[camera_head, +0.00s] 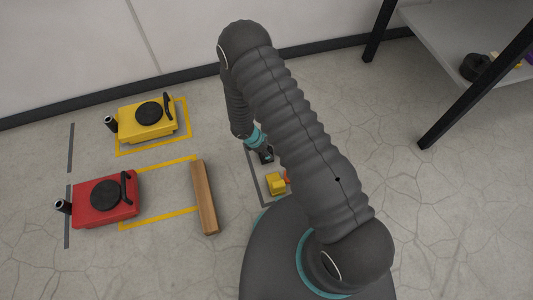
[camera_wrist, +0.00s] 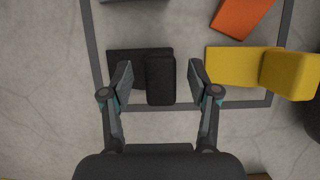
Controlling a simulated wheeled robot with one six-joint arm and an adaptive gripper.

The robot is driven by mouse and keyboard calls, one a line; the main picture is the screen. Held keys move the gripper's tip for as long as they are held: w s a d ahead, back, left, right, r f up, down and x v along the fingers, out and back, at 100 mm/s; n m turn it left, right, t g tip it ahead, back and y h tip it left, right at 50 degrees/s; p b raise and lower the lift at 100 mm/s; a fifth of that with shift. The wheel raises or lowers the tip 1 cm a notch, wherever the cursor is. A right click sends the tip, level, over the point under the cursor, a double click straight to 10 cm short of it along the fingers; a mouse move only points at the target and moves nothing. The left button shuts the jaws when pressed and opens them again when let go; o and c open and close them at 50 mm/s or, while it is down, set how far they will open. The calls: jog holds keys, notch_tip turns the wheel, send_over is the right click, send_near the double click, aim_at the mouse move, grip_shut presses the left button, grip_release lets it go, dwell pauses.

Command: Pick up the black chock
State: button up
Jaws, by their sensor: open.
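The black chock (camera_wrist: 160,80) is in the wrist view, a flat dark plate with a raised block on it, lying on the floor inside a grey outline. My gripper (camera_wrist: 161,71) is open, with one finger to each side of the raised block and a gap visible on both sides. Its height above the chock is hard to judge. In the head view my gripper (camera_head: 262,150) is low over the grey outline, and the arm hides much of that area; the chock is hard to tell from the dark fingers there.
A yellow chock (camera_wrist: 240,67) and an orange one (camera_wrist: 240,15) lie to the right in the outline. A wooden beam (camera_head: 204,197), a red machine (camera_head: 92,212) and a yellow machine (camera_head: 135,125) stand to the left. A shelf (camera_head: 470,35) is at upper right.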

grip_shut()
dwell(0.3)
